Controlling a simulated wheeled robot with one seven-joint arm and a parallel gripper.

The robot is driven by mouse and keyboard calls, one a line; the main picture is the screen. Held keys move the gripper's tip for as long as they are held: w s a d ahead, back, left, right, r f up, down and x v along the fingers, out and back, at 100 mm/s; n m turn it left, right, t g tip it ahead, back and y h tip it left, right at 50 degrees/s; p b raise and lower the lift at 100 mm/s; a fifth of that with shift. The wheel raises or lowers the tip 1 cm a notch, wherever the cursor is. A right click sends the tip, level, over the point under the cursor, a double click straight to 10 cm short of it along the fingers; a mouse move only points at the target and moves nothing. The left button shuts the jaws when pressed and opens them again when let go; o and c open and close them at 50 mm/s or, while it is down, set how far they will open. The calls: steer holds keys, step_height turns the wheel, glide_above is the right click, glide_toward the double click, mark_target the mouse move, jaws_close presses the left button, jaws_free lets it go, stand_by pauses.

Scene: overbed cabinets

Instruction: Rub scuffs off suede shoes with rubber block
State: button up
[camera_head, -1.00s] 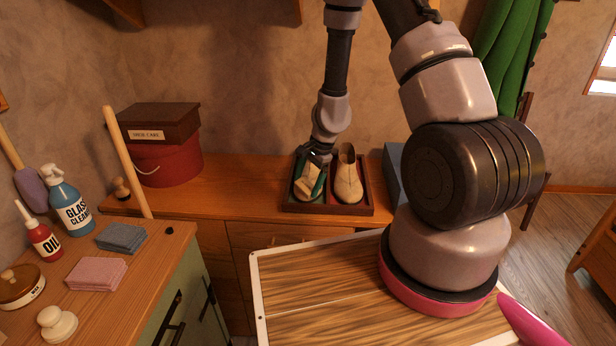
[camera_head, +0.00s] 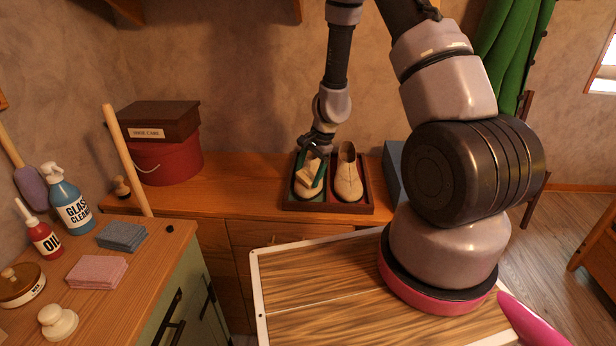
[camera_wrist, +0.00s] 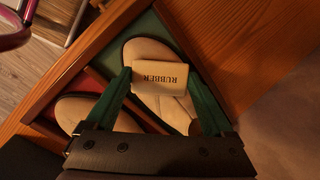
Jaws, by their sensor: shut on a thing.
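My gripper (camera_wrist: 163,90) is shut on a cream rubber block (camera_wrist: 160,76) lettered RUBBER. In the wrist view the block lies over the front of one beige suede shoe (camera_wrist: 150,52); I cannot tell whether it touches. In the head view the block (camera_head: 308,175) shows over the left shoe, which is partly hidden by the block and my gripper (camera_head: 317,160). The other suede shoe (camera_head: 348,180) lies to the right in the same dark wooden tray (camera_head: 335,208); it shows at the left in the wrist view (camera_wrist: 75,110). No scuffs can be made out.
The tray stands on a wooden cabinet top (camera_head: 235,195). A brown shoe care box (camera_head: 160,122) sits on a red round box (camera_head: 165,163) to the left. A blue-grey box (camera_head: 393,170) stands close right of the tray.

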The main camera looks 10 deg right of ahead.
steer(key=shift+r, duration=0.1)
steer(key=shift+s+a+r, duration=0.1)
steer(key=shift+s+r, duration=0.2)
steer(key=shift+r, duration=0.6)
steer(key=shift+s+a+r, duration=0.1)
steer(key=shift+s+r, duration=0.15)
steer(key=shift+r, duration=0.7)
steer(key=shift+s+a+r, duration=0.1)
steer(key=shift+s+r, duration=0.2)
steer(key=shift+r, duration=0.6)
steer(key=r, duration=0.1)
steer(key=s+r, duration=0.1)
steer(key=r, duration=0.1)
steer(key=shift+a, duration=0.15)
steer(key=n+g+h, duration=0.2)
steer(key=n+h, duration=0.1)
steer(key=n, duration=0.5)
glide_above(351, 188)
steer(key=shift+w+f, duration=0.1)
steer(key=shift+f, duration=3.5)
